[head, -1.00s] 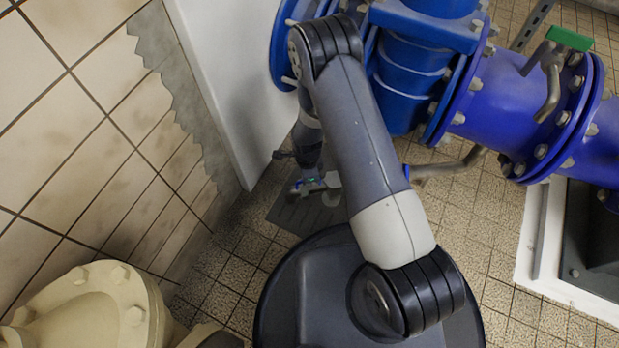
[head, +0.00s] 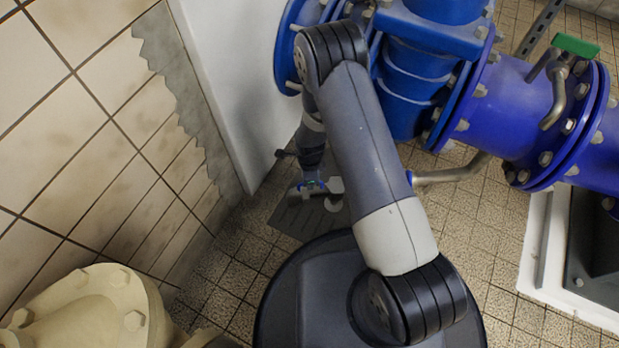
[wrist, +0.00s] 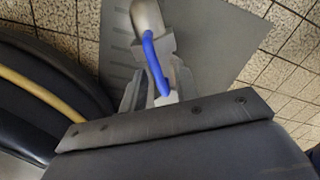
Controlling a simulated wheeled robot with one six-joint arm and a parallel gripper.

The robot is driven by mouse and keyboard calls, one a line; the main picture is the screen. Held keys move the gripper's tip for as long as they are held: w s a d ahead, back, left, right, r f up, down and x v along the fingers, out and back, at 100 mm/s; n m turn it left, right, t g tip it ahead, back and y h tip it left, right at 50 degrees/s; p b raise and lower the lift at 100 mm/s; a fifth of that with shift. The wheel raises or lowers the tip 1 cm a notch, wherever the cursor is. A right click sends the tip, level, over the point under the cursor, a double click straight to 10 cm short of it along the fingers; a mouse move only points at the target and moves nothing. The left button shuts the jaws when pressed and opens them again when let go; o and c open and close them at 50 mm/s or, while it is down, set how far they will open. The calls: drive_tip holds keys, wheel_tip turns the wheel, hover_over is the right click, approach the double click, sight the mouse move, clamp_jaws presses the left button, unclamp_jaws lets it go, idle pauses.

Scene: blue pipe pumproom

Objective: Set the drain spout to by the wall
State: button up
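The drain spout is a bare metal pipe (head: 452,174) that runs low over the floor from below the blue pipework and passes behind my arm. A metal pipe end (wrist: 147,20) with a bent blue handle (wrist: 153,62) shows in the wrist view, right at my gripper. My gripper (head: 311,187) is low by the floor grate, beside the metal end of the pipe; it also shows in the wrist view (wrist: 158,88). The fingers lie around the blue handle, but whether they are closed on it is unclear. My forearm hides the middle of the spout.
A grey floor grate (head: 292,216) lies under my gripper. A white wall panel (head: 235,90) and a tiled wall (head: 90,140) stand on the left. Large blue pipes (head: 500,105) with a green-handled valve (head: 575,46) fill the upper right. A cream flange (head: 85,310) is at lower left.

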wheel_tip(320, 180, up, 8)
drive_tip(key=p, duration=0.3)
drive_tip(key=shift+s+f, duration=0.1)
drive_tip(key=shift+f, duration=0.15)
wheel_tip(320, 180, down, 8)
drive_tip(key=b, duration=0.3)
drive_tip(key=shift+r, duration=0.1)
drive_tip(key=shift+s+d+r+n, duration=0.1)
drive_tip(key=shift+s+n, duration=0.15)
drive_tip(key=shift+n, duration=0.15)
drive_tip(key=shift+w, duration=0.1)
idle(0.3)
